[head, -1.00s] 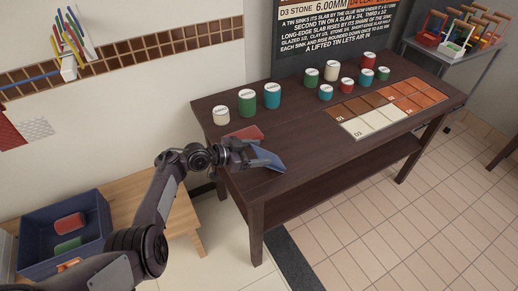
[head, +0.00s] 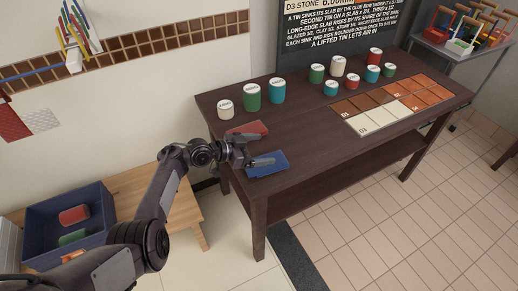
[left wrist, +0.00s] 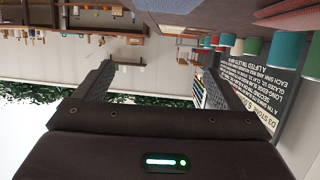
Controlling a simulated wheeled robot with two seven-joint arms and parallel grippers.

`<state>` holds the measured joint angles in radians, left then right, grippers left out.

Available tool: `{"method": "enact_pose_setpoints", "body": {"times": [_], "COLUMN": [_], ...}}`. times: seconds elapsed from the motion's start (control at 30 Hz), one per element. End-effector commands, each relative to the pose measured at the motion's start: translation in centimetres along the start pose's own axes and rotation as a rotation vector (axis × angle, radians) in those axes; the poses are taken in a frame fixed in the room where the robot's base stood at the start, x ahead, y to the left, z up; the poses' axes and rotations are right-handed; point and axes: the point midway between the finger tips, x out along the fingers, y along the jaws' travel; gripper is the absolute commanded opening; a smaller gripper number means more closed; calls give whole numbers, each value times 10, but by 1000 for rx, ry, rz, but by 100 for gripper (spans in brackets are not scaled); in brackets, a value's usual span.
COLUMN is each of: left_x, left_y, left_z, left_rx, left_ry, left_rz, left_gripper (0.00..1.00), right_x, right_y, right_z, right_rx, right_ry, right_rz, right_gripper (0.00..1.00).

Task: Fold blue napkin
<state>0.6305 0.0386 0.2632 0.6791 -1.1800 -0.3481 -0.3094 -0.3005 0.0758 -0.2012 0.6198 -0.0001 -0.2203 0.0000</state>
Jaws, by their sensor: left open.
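The blue napkin (head: 277,167) lies as a small, near-flat rectangle at the left front edge of the dark table (head: 315,140). I cannot tell its layers at this size. My left gripper (head: 263,160) is open, just above the napkin, and its fingers hide part of it. In the left wrist view, the open fingers (left wrist: 155,86) have nothing between them, and the blue napkin (left wrist: 170,5) shows at the top edge. My right gripper is not in view.
A red cloth (head: 248,129) lies just behind the blue napkin. Several lidded cans, including a green one (head: 251,98), stand farther back. A tile board (head: 385,107) lies to the right. A blue crate (head: 68,220) sits on a low wooden table. The table's middle is clear.

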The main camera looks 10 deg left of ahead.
Motion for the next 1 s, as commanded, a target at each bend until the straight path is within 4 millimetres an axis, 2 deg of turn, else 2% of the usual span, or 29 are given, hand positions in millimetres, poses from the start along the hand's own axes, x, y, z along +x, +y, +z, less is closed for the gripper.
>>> {"method": "enact_pose_setpoints", "body": {"times": [0.17,0.4,0.6,1.0], "left_x": [-11,-52,-74,-78], "left_y": [-1,-1,-1,0], "left_z": [0,1,1,1], "left_rx": [3,2,0,-1], "left_ry": [1,-2,-1,0], "left_rz": [-3,-3,-2,0], "left_gripper": [90,90,90,90], "right_x": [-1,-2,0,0], "right_y": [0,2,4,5], "right_z": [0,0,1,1], "right_rx": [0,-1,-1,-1], "right_ry": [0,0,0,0], "right_rz": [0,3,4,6], "right_gripper": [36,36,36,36]}}
